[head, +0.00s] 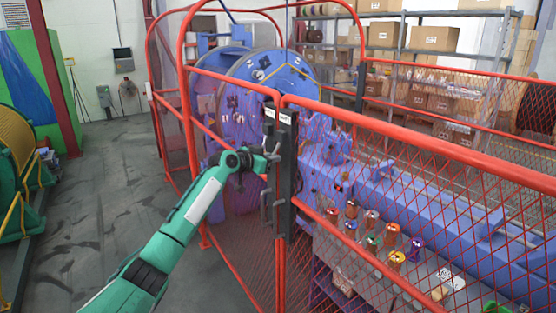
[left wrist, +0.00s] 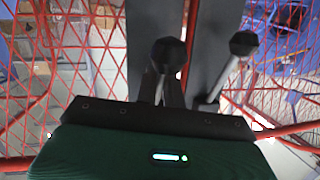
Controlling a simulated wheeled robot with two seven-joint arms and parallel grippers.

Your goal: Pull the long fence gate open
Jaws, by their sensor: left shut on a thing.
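The red mesh long fence gate (head: 420,165) runs from the middle of the head view to the right. At its near end is a dark upright plate (head: 285,165) with a white label, beside a matching plate on the adjoining red panel. Dark handles (head: 266,206) stick out there. My left gripper (head: 270,158) is at these plates, its fingers shut on a black handle (left wrist: 168,52) in the left wrist view. A second black handle (left wrist: 243,43) stands free to its right. The plates look closed together, with a narrow gap. My right gripper is not in view.
Blue stranding machinery (head: 285,75) stands behind the fence, with several small spools (head: 392,235) beside it. Shelves with boxes (head: 430,45) are at the back. Grey floor (head: 115,190) is open to the left, up to a green-framed machine (head: 25,160).

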